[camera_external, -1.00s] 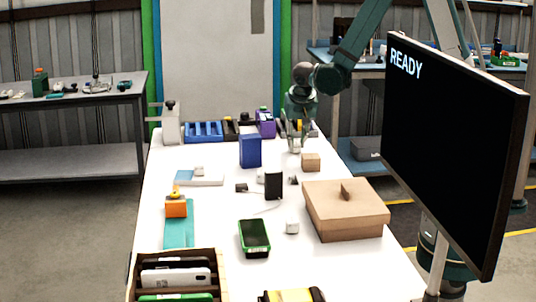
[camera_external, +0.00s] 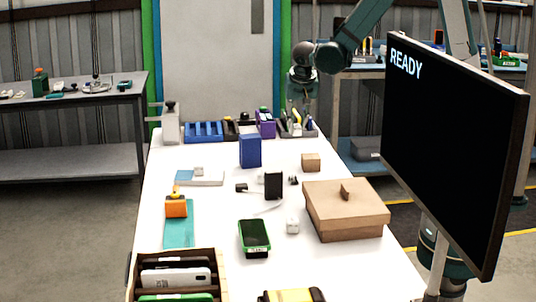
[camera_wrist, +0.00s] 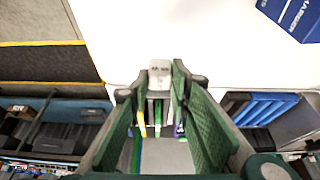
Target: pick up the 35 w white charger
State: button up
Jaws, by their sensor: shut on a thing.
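My gripper (camera_wrist: 158,85) is shut on a small white charger (camera_wrist: 160,69), which sits between the fingertips in the wrist view. Its wattage cannot be read. In the external view my gripper (camera_external: 303,100) is raised above the far end of the white table, near the tool holder; the held charger is hard to make out there. Another small white charger (camera_external: 292,226) stands on the table beside the brown carton. A further small white block (camera_external: 199,171) sits on a white and teal box at the left.
A brown carton (camera_external: 345,216), a black block (camera_external: 273,185), a blue box (camera_external: 250,151) and a small tan box (camera_external: 311,162) stand on the table (camera_external: 220,225). A tool holder (camera_external: 298,131) and blue rack (camera_external: 204,132) line the far edge. A large monitor (camera_external: 455,150) stands at right.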

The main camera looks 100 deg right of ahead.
aim_at(296, 124)
jog(key=shift+r, duration=1.55)
jog(key=shift+a, duration=0.15)
